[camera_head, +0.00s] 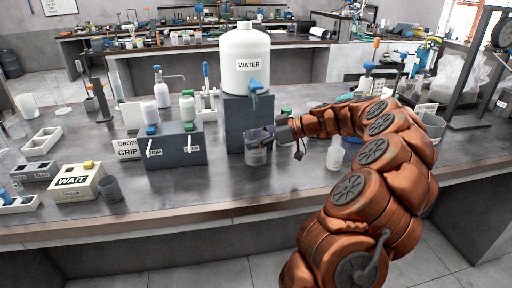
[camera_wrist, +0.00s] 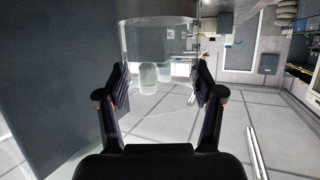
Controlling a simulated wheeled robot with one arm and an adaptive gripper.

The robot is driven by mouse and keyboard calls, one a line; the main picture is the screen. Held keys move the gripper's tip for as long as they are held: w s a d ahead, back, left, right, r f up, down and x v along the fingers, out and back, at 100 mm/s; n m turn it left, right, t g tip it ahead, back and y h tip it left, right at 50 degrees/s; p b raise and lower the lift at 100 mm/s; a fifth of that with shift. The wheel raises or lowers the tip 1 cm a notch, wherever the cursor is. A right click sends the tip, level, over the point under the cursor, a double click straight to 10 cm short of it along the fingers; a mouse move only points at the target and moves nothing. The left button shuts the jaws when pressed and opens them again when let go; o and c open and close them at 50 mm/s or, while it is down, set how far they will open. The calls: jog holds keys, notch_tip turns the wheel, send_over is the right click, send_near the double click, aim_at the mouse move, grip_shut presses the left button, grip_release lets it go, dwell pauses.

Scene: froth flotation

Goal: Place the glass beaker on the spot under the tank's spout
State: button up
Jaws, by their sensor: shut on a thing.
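The glass beaker (camera_head: 257,156) is held by my gripper (camera_head: 266,139) in front of the dark block under the tank. It looks about upright, and I cannot tell whether its base touches the bench. In the wrist view the clear beaker (camera_wrist: 158,38) is between the two fingers of my gripper (camera_wrist: 160,82), which is shut on it. The white tank (camera_head: 246,55), labelled WATER, stands on the dark block (camera_head: 236,118). Its blue spout (camera_head: 256,86) is above the beaker in the picture. I cannot make out the spot under the spout.
The bench front is clear.

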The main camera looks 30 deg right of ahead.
notch_tip(320, 180, down, 3)
jog(key=shift+f+p, duration=0.15)
jog(key=shift+p, duration=0.3)
jog(key=shift+f+b, duration=0.25)
jog(key=shift+b, duration=0.15)
jog(key=o, duration=1.3)
jog(key=shift+r, duration=0.1)
jog(key=shift+o, duration=0.2)
jog(key=shift+r, duration=0.1)
jog(key=shift+s+r+p, duration=0.1)
jog(key=shift+r+p, duration=0.05)
jog(key=shift+p, duration=0.35)
jog(key=b+v, duration=0.2)
jog(key=v, duration=1)
jog(key=shift+b, duration=0.35)
